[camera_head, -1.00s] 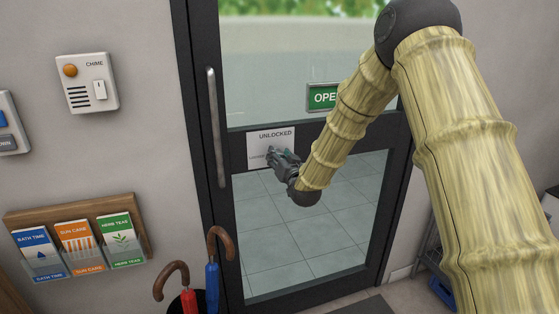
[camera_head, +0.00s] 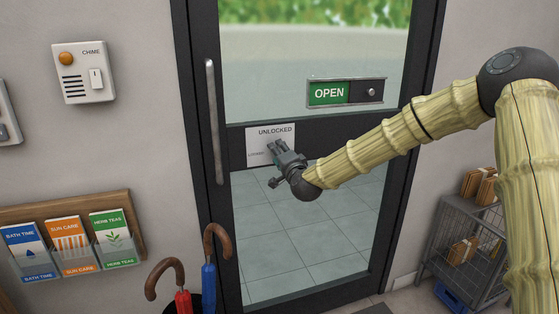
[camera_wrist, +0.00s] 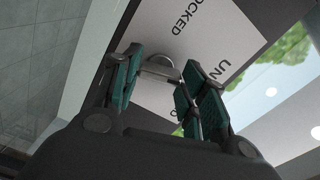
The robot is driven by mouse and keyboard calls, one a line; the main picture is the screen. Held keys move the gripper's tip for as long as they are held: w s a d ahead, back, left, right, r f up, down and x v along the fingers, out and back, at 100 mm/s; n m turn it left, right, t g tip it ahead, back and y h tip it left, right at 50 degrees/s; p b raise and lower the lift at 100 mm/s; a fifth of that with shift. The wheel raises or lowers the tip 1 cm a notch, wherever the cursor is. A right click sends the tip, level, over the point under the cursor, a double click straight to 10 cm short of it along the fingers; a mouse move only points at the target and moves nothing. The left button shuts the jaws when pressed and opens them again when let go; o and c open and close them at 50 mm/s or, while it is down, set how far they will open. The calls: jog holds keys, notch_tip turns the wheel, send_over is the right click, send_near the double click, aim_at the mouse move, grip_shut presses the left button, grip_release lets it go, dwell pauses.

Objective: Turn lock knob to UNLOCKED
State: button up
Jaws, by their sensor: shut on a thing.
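The white lock plate (camera_head: 256,144) is on the dark crossbar of the glass door, with UNLOCKED printed at its top and smaller lettering at its left. My gripper (camera_head: 278,146) is at the plate and hides the lock knob in the head view. In the wrist view, the metal lock knob (camera_wrist: 160,66) shows between the green-padded fingers of my gripper (camera_wrist: 162,76), which is shut on it. The plate (camera_wrist: 205,30) lies behind the fingers with part of its lettering visible. Which mark the knob points to cannot be told.
A vertical door handle (camera_head: 214,120) stands left of the plate. A green OPEN slider sign (camera_head: 345,92) is above my forearm. Umbrellas (camera_head: 209,275) stand at lower left, near a leaflet rack (camera_head: 130,215). A wire shelf (camera_head: 445,240) is at right. A chime box (camera_head: 84,72) is on the wall.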

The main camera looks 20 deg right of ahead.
jog(key=shift+f+m+b, duration=0.1)
jog(key=shift+m+b, duration=1.1)
jog(key=shift+m, duration=0.6)
jog(key=o, duration=1)
jog(key=s, duration=1.2)
jog(key=shift+d, duration=0.25)
